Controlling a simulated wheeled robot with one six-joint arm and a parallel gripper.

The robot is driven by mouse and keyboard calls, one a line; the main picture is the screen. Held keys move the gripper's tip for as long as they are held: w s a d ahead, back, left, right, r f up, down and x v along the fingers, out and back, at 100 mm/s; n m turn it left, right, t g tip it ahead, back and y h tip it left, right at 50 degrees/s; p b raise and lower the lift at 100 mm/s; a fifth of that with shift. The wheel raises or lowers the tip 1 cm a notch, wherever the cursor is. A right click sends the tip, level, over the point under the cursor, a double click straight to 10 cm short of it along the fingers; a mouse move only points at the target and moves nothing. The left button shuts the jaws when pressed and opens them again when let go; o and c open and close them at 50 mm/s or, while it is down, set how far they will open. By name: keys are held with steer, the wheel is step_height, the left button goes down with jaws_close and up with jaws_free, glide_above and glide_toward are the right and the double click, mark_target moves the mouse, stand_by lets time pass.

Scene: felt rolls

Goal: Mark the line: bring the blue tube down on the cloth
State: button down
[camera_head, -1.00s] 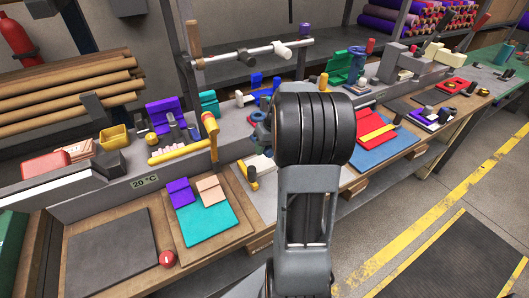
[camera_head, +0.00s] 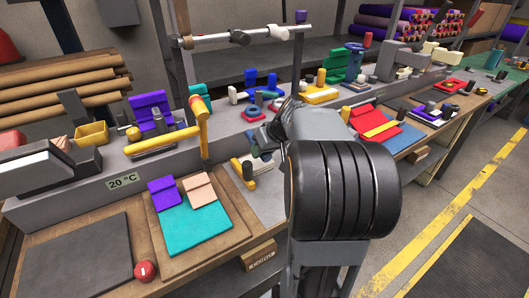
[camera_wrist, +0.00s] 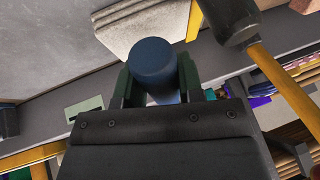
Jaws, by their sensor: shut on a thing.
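In the wrist view the blue tube (camera_wrist: 153,62) stands between the dark green fingers of my gripper (camera_wrist: 157,80), which is shut on it. Its rounded end faces the camera. In the head view my arm covers most of the gripper and the tube, at the middle of the bench. A teal cloth (camera_head: 195,228) with a purple patch (camera_head: 164,190) and a peach patch (camera_head: 199,189) lies on a wooden board (camera_head: 160,262), left of my arm. Whether the tube touches anything below cannot be told.
A yellow-handled tool (camera_head: 203,128) stands upright behind the board. A dark mat (camera_head: 78,258) and a red round thing (camera_head: 145,271) lie left of it. Blue and red cloths (camera_head: 399,137) lie to the right. In the wrist view, a dark head on a yellow handle (camera_wrist: 280,78) is close by.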

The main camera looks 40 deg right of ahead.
steer(key=c, duration=0.8)
jaws_free()
steer(key=shift+o, duration=0.2)
steer(key=p+v, duration=0.1)
steer(key=v, duration=1.2)
steer(key=shift+s+r, duration=0.25)
steer(key=shift+r, duration=0.1)
